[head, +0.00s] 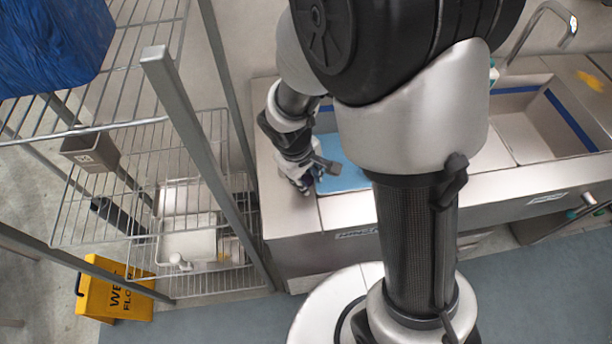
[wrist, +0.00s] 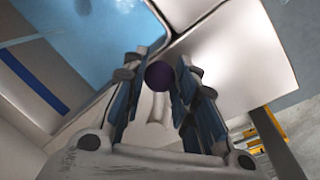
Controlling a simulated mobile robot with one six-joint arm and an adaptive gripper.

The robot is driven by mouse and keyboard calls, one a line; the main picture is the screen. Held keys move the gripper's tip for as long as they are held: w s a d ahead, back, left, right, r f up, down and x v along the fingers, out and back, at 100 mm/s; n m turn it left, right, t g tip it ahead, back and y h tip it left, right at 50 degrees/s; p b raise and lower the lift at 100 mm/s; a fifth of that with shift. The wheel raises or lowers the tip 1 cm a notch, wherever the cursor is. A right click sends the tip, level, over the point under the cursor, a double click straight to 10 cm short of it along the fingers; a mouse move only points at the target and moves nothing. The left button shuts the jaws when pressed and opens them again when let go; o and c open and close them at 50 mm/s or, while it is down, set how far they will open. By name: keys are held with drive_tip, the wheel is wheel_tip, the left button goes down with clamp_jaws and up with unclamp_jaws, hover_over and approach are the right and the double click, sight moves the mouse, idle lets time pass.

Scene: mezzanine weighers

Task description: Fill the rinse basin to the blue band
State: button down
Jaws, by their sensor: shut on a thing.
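My gripper (wrist: 160,72) is shut on a dark purple round knob (wrist: 158,75), with a pale stem showing below it between the fingers. In the head view my gripper (head: 305,183) is low over the left end of the metal sink unit, and the knob cannot be made out there. A basin with a light blue surface, like water (head: 346,178), lies just right of the gripper, partly behind my arm. The right basin (head: 535,130) has a blue band (head: 571,120) and looks empty.
A tap spout (head: 560,22) rises at the back. A wire rack (head: 175,95) with a grey bin (head: 90,150) and white containers (head: 187,238) stands left. A yellow floor sign (head: 115,298) stands below.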

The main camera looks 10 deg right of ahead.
drive_tip(key=c, duration=1.3)
unclamp_jaws()
drive_tip(key=r, duration=0.4)
drive_tip(key=s+a+r, duration=0.1)
drive_tip(key=r, duration=0.3)
drive_tip(key=a+r, duration=0.1)
drive_tip(key=r, duration=0.2)
drive_tip(key=shift+s+r, duration=0.15)
drive_tip(key=shift+r, duration=0.25)
